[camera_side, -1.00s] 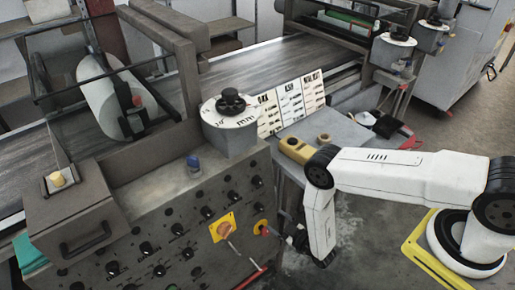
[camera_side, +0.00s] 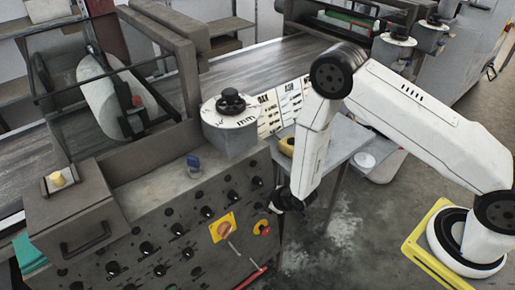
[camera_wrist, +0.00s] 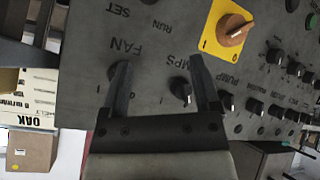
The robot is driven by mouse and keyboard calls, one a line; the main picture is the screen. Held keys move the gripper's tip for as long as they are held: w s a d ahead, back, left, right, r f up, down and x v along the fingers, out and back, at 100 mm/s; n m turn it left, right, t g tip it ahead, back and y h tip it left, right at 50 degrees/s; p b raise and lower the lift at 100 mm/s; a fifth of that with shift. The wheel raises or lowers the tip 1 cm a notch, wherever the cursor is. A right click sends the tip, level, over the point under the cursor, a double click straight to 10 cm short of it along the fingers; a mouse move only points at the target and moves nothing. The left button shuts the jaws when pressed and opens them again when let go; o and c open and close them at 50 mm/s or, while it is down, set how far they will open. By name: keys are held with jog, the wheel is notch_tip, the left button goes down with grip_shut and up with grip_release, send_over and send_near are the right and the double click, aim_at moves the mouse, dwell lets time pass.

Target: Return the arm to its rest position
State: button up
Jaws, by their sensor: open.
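My gripper (camera_side: 283,203) hangs at the right end of the grey control panel (camera_side: 150,215), below my raised elbow. In the wrist view my gripper (camera_wrist: 158,68) is open, with its two fingers apart and nothing held between them. The panel face fills much of that view, with a small black knob (camera_wrist: 181,91) seen between the fingers. An orange rotary switch on a yellow plate (camera_wrist: 222,43) is right of the fingers. I cannot tell whether the fingers touch the panel.
The side view shows the rotary switch's yellow plate (camera_side: 216,233) and a red button (camera_side: 264,230) on the panel. A dial (camera_side: 230,112) stands above it. The conveyor (camera_side: 255,75) runs behind. A grey side table (camera_side: 345,140) lies behind my forearm. Floor is open right of the panel.

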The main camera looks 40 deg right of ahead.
jog(key=s+d+r+m+g, duration=0.2)
jog(key=r, duration=0.6)
jog(key=s+d+r+m+g, duration=0.1)
jog(key=s+d+r+g, duration=0.15)
jog(key=r, duration=0.55)
jog(key=s+d+r+m+g+h, duration=0.1)
jog(key=s+d+r+m, duration=0.2)
jog(key=s+r, duration=0.6)
jog(key=shift+s+d+m, duration=0.4)
jog(key=shift+s+d, duration=0.45)
jog(key=shift+s, duration=0.15)
